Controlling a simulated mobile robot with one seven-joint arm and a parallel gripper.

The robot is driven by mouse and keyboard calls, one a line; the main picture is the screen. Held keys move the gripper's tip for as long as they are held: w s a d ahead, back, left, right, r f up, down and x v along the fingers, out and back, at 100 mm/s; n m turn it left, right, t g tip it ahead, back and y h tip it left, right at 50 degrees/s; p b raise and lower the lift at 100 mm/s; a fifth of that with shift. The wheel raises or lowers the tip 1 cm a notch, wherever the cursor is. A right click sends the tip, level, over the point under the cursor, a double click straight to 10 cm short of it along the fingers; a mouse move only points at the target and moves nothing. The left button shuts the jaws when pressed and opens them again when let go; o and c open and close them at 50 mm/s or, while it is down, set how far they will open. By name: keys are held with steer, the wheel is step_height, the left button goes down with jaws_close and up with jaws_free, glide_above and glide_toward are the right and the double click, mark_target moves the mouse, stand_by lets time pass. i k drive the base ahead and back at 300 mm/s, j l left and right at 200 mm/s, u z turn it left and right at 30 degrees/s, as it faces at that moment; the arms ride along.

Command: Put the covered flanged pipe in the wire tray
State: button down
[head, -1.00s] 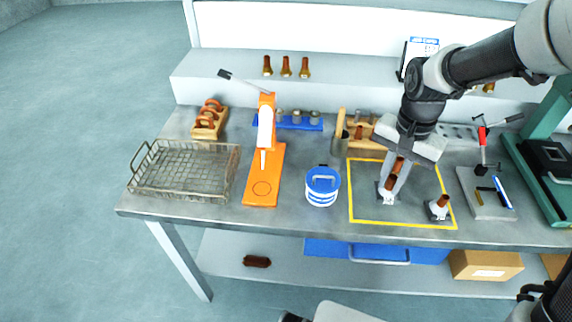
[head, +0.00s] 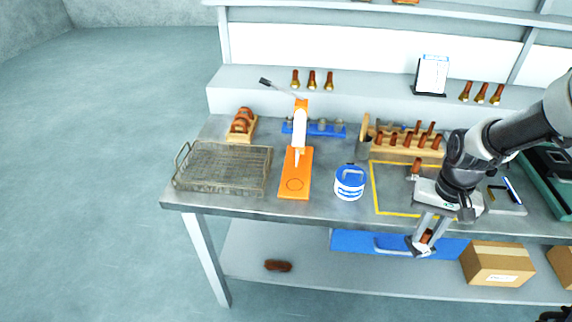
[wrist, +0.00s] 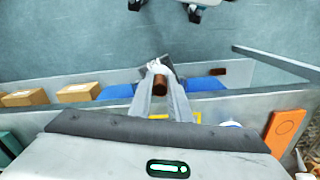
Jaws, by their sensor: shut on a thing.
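My gripper (head: 431,237) is shut on a copper-brown flanged pipe (head: 426,236) and holds it in front of the bench's front edge, clear of the top. In the wrist view the pipe (wrist: 160,91) sits between the fingers, with a white crumpled cover and a dark square flange at its far end. A similar pipe (head: 416,167) stands in the yellow-outlined area, partly hidden by my arm. The wire tray (head: 222,168) is at the left end of the bench, with nothing visible in it.
An orange stand (head: 296,180) and a blue-white tub (head: 350,183) stand between the tray and my gripper. A wooden rack (head: 405,145) with pipes is behind the yellow outline (head: 376,197). Boxes (head: 497,265) are on the lower shelf.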

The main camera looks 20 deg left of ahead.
mark_target(207, 168)
steer(key=j+u, duration=0.25)
steer(key=j, duration=0.35)
steer(key=j+u, duration=0.25)
steer(key=j, duration=0.4)
steer(key=i+j+u, duration=0.15)
steer(key=j+u, duration=0.15)
steer(key=j, duration=0.25)
